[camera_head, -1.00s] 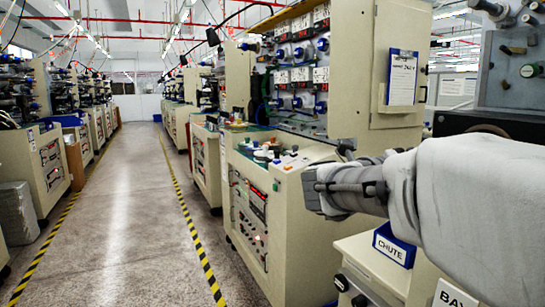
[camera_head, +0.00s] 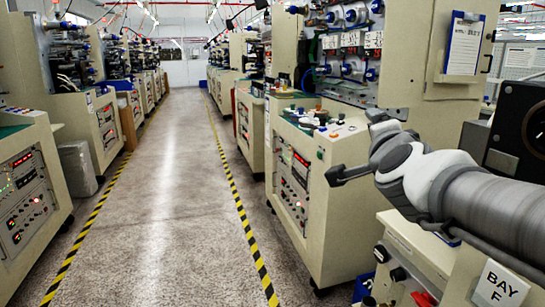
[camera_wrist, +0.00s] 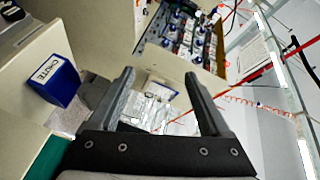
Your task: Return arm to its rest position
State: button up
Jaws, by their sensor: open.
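My arm reaches in from the right edge of the head view. My gripper (camera_head: 364,146) is open and empty, in front of the cream winding machine (camera_head: 325,205) on the right of the aisle. In the wrist view my gripper (camera_wrist: 160,75) shows its two dark fingers spread apart with nothing between them. Whether the fingers touch the machine cannot be told, but a gap seems to show.
A blue box labelled CHUTE (camera_wrist: 56,82) is left of the fingers in the wrist view. A clipboard (camera_head: 464,45) hangs on the cabinet door. The aisle floor (camera_head: 170,190) at left is clear between striped lines.

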jog(key=s+a+f+n+g+y, duration=0.5)
jog(key=s+a+f+n, duration=0.2)
jog(key=s+f+n, duration=0.35)
jog(key=s+d+f+n+g+h, duration=0.2)
jog(key=s+f+n+g, duration=0.4)
jog(key=s+f, duration=0.5)
notch_tip(320, 180, up, 20)
jog(key=p, duration=2)
jog(key=shift+s+d, duration=0.15)
jog(key=shift+d, duration=0.05)
jog(key=shift+r, duration=0.1)
